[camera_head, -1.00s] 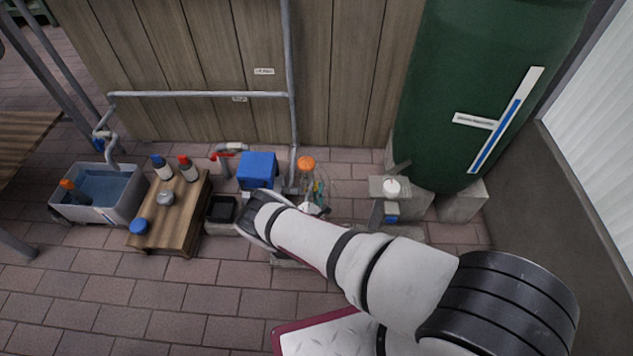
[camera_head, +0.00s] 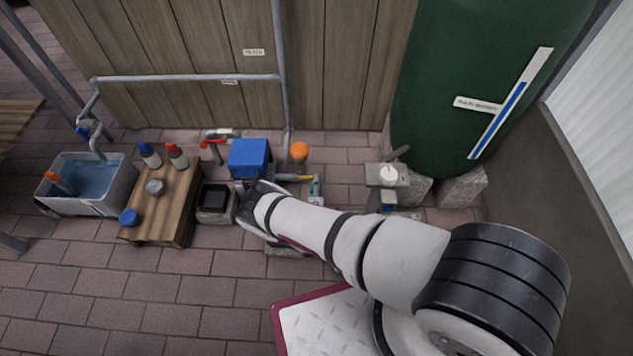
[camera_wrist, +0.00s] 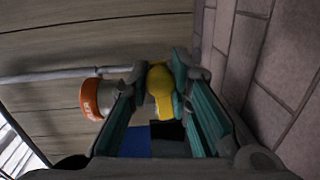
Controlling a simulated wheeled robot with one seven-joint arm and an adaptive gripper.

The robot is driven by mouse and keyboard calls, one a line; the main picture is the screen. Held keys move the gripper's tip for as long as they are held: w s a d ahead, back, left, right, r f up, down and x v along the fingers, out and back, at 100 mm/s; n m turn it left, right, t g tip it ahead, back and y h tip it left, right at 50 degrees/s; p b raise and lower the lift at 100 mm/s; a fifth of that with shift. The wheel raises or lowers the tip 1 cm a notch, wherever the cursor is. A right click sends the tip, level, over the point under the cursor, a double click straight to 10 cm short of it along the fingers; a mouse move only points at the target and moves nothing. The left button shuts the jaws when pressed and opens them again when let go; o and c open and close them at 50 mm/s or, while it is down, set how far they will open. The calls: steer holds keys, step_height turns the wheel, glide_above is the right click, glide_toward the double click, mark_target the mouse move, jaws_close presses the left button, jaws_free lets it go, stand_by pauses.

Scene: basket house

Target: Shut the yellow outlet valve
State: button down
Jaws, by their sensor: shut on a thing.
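The yellow outlet valve handle (camera_wrist: 160,88) shows in the wrist view between the two teal-lined fingers of my gripper (camera_wrist: 160,78). The fingers are closed on it from both sides, and its lower part runs down between them. In the head view my gripper is mostly hidden behind my own wrist, low by the blue box.
An orange-topped part (camera_wrist: 93,98) is close left of my fingers in the wrist view. A blue box (camera_head: 249,158), a black container (camera_head: 214,197), a wooden stand (camera_head: 170,215) with bottles and a water tub (camera_head: 105,190) are to the left. The green tank (camera_head: 440,110) is to the right.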

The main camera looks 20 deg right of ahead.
steer(key=shift+s+f+m, duration=0.1)
steer(key=shift+f+m, duration=0.25)
steer(key=shift+m, duration=0.15)
steer(key=shift+f, duration=0.1)
steer(key=c, duration=1.4)
jaws_free()
steer(key=shift+a, duration=0.1)
steer(key=shift+c, duration=0.2)
steer(key=v, duration=1.2)
